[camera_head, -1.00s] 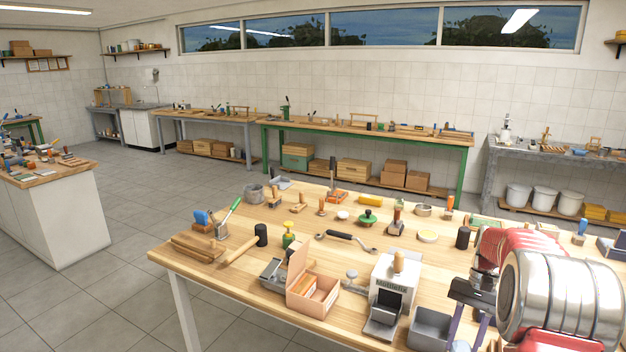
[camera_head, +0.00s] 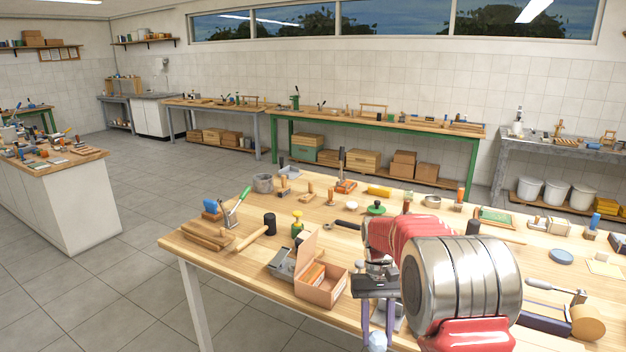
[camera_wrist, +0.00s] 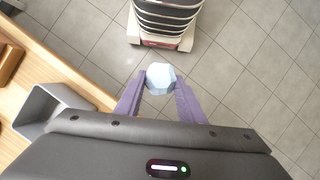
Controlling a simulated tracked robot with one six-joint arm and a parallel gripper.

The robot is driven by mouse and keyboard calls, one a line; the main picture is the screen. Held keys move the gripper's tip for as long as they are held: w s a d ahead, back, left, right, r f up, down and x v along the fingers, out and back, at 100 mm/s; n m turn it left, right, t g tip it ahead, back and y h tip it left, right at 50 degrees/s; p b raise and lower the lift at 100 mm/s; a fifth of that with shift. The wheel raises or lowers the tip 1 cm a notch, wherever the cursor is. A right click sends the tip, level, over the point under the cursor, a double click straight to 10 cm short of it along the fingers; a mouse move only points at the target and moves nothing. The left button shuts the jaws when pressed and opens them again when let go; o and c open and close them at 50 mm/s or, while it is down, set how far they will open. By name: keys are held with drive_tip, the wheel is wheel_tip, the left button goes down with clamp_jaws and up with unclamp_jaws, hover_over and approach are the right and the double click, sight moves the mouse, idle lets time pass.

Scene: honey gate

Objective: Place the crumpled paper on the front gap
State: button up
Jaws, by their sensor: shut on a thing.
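The crumpled paper is a small pale blue-white, faceted ball (camera_wrist: 160,76). It sits between the purple fingertips of my gripper (camera_wrist: 160,88) in the wrist view, with a finger at each side. In the head view the paper (camera_head: 377,342) shows at the bottom edge, below the purple fingers of my gripper (camera_head: 377,328). My gripper is shut on it, pointing down. In the wrist view the paper appears over the tiled floor, just off the wooden table's edge (camera_wrist: 97,92). I cannot pick out which place is the front gap; my arm hides part of the table front.
A grey open bin (camera_wrist: 40,106) stands near the table edge, left of my gripper. In the head view an open pink box (camera_head: 322,292) stands left of my gripper. A wooden roller (camera_head: 587,322) lies at the right. Many small tools crowd the tabletop (camera_head: 222,262).

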drive_tip(key=w+x, duration=0.2)
drive_tip(key=x, duration=1.2)
drive_tip(key=shift+f, duration=0.5)
drive_tip(key=shift+s, duration=0.2)
